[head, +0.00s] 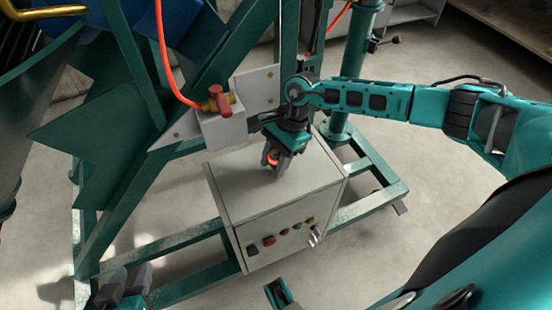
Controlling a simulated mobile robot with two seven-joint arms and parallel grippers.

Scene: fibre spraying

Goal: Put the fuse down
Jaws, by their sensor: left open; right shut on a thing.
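My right gripper (275,162) reaches in from the right and points down over the top of a grey control box (236,192). It is shut on a small orange-red piece, the fuse (272,159), which is mostly hidden between the fingers. The fuse is at or just above the box top; I cannot tell whether it touches. My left gripper (124,284) is at the bottom left edge, its two grey fingers apart and empty, well away from the box.
The box front carries a red button (269,240), several other small controls and a silver switch (314,236). A green steel frame (120,160) stands around it. A red-handled valve (219,101) with an orange hose is behind. The box top is clear beside my gripper.

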